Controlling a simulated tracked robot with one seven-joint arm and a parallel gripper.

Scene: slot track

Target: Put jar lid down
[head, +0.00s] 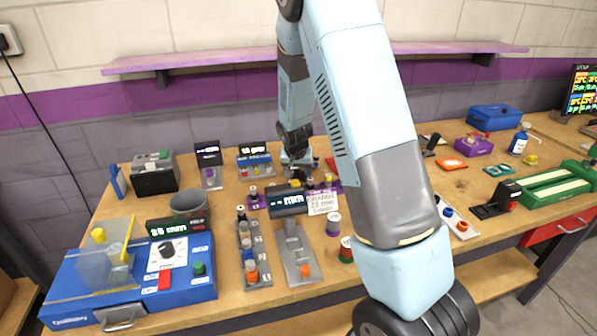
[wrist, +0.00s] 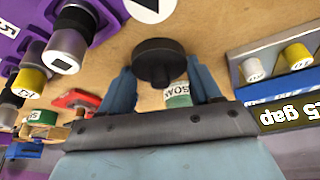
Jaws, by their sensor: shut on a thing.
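A dark round jar lid (wrist: 158,62) is between the two blue fingers of my gripper (wrist: 160,88) in the wrist view, and the gripper is shut on it. A small jar with a white and green label (wrist: 178,96) shows just behind and below the lid; I cannot tell whether they touch. In the head view my gripper (head: 296,164) is over the rear middle of the wooden bench, partly hidden by my arm. The lid is too small to make out there.
A purple rack (wrist: 14,45) with several cylinders stands left in the wrist view, and a blue gap device (wrist: 285,90) stands right. In the head view, a grey cup (head: 188,203), a blue machine (head: 130,285) and a display stand (head: 288,200) crowd the left bench.

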